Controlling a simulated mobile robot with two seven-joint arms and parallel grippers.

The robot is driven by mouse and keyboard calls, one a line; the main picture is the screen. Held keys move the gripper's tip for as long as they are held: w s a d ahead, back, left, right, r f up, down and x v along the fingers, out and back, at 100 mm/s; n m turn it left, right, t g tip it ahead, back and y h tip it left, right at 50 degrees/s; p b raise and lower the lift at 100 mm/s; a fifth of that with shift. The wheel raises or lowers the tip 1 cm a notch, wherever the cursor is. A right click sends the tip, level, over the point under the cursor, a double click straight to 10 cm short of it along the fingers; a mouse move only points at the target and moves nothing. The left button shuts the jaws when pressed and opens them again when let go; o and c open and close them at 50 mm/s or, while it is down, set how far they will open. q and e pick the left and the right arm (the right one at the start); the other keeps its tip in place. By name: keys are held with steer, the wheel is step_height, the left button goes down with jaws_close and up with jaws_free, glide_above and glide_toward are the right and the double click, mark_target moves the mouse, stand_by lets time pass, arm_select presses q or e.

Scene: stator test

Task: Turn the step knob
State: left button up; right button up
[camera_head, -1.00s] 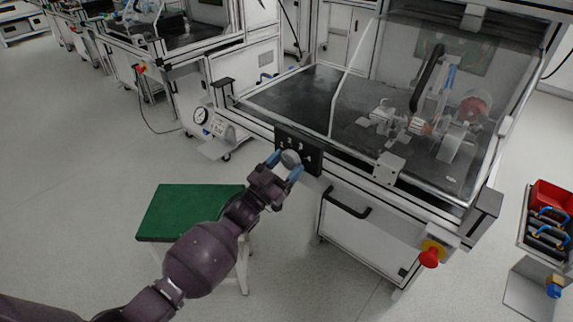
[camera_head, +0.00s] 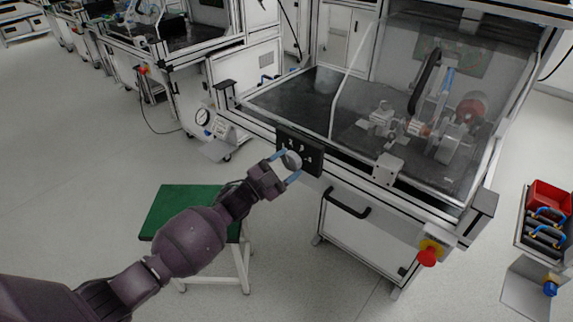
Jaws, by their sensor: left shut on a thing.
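The step knob (camera_head: 291,160) is a round grey knob on a black panel (camera_head: 314,163) with small white marks, fixed to the front of the test bench. My left gripper (camera_head: 288,167) comes in from the lower left. Its two blue fingers lie on either side of the knob, one at the upper left and one at the lower right, and are shut on it. The gripper hides part of the panel's lower left. My right gripper is not in view.
The bench (camera_head: 380,240) has a clear cover over a black worktop, a dark handle (camera_head: 346,205) below the panel and a red emergency button (camera_head: 428,256). A green-topped stool (camera_head: 170,205) stands under my left arm. A red bin (camera_head: 550,197) is at the right.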

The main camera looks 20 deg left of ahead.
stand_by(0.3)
arm_select(q)
steer(key=o, duration=0.9)
steer(key=shift+s, duration=0.1)
steer(key=v, duration=1)
steer(key=shift+s+a+f+p, duration=0.15)
steer(key=shift+s+a+p, duration=0.05)
steer(key=shift+a+p, duration=0.1)
